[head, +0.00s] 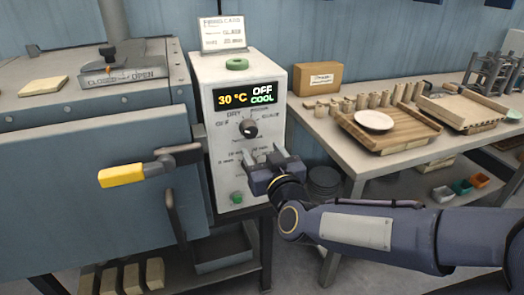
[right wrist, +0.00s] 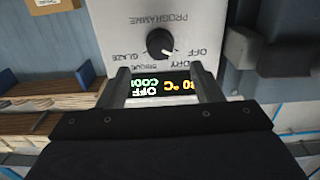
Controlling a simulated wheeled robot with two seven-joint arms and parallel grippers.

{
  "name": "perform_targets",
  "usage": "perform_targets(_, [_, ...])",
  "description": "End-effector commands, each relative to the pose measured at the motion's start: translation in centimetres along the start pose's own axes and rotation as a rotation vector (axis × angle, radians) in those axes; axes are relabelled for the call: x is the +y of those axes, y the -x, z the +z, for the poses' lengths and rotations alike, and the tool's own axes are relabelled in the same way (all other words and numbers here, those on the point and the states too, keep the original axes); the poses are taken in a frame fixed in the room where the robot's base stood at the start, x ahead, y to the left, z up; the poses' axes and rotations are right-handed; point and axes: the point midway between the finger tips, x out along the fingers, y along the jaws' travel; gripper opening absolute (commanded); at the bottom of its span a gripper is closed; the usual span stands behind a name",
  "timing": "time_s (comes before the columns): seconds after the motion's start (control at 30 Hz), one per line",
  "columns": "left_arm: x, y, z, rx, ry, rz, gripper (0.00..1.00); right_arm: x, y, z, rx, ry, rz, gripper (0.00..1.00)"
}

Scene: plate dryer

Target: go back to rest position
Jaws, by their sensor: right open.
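My right gripper (head: 268,156) is in front of the lower part of the white control box (head: 216,72), its fingers pointing toward the panel. Its fingers also show in the right wrist view (right wrist: 161,72), spread apart with nothing between them. The black knob (head: 249,128) is just above and left of the gripper and looks apart from it; it also shows in the right wrist view (right wrist: 160,42). The display (head: 246,98) reads 30 °C, OFF, COOL. The gripper hides some lower panel markings. My left gripper is not in view.
The blue dryer (head: 70,215) with its yellow-ended handle (head: 122,176) stands at left. The workbench (head: 330,135) at right holds a wooden rack (head: 385,143) with a white plate (head: 374,120). A cardboard box (head: 318,78) stands behind. Dark round items (head: 323,181) are stacked below.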

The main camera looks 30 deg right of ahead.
Motion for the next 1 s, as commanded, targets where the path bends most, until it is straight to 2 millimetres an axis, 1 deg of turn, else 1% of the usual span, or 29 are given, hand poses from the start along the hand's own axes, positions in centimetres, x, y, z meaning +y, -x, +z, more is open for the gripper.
perform_targets(0.33, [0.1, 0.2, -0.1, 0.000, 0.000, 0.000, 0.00, -0.1, 0.0, -0.2, -0.005, -0.004, -0.006, 0.60])
perform_targets(0.47, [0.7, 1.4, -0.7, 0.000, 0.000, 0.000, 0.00, -1.1, 1.0, -0.9, -0.072, -0.042, -0.075, 0.60])
perform_targets(0.53, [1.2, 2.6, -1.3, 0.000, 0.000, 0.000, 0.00, -2.2, 2.2, -1.4, -0.153, -0.078, -0.147, 0.60])
perform_targets(0.57, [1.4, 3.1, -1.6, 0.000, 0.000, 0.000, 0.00, -2.7, 2.9, -1.5, -0.197, -0.096, -0.181, 0.60])
perform_targets(0.67, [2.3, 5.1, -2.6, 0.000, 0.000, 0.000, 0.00, -4.3, 6.2, -1.4, -0.378, -0.156, -0.288, 0.60])
perform_targets(0.7, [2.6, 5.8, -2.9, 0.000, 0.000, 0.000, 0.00, -4.8, 7.7, -1.3, -0.457, -0.176, -0.322, 0.60])
perform_targets(0.77, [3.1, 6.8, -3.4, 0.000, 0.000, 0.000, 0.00, -5.3, 10.2, -1.0, -0.580, -0.202, -0.362, 0.60])
perform_targets(0.8, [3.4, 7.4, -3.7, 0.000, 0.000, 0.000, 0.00, -5.4, 11.9, -0.7, -0.659, -0.217, -0.380, 0.60])
perform_targets(0.87, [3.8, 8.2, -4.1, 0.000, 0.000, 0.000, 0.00, -5.5, 14.5, -0.3, -0.774, -0.233, -0.396, 0.60])
perform_targets(0.9, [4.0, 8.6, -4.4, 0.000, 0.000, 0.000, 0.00, -5.4, 16.0, -0.1, -0.843, -0.241, -0.400, 0.60])
perform_targets(1.0, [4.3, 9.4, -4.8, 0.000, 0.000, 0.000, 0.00, -5.1, 19.2, 0.4, -0.984, -0.256, -0.397, 0.60])
